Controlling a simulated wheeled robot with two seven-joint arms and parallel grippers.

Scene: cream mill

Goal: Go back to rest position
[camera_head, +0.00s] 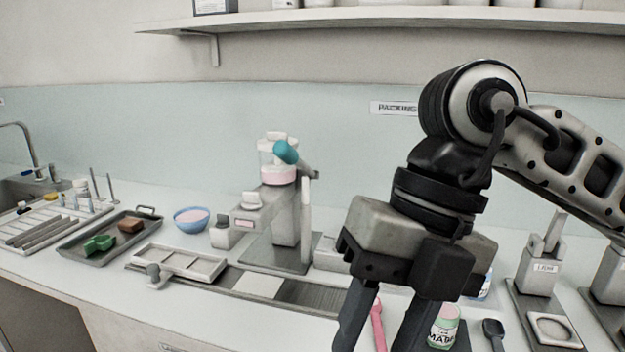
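My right gripper (377,338) hangs down at the lower right of the head view, its arm coming in from the right. Its two fingers are spread apart, with no held object visible between them; their tips run off the lower picture edge. A pink-handled tool (376,322) shows in the gap, seemingly on the counter behind. A jar with a green label (446,328) stands beside the right finger and is partly covered by it. My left gripper is not in view.
A machine with a clear hopper (278,160) stands mid-counter. A dispenser (540,272) stands at right. A shelf (400,18) runs above.

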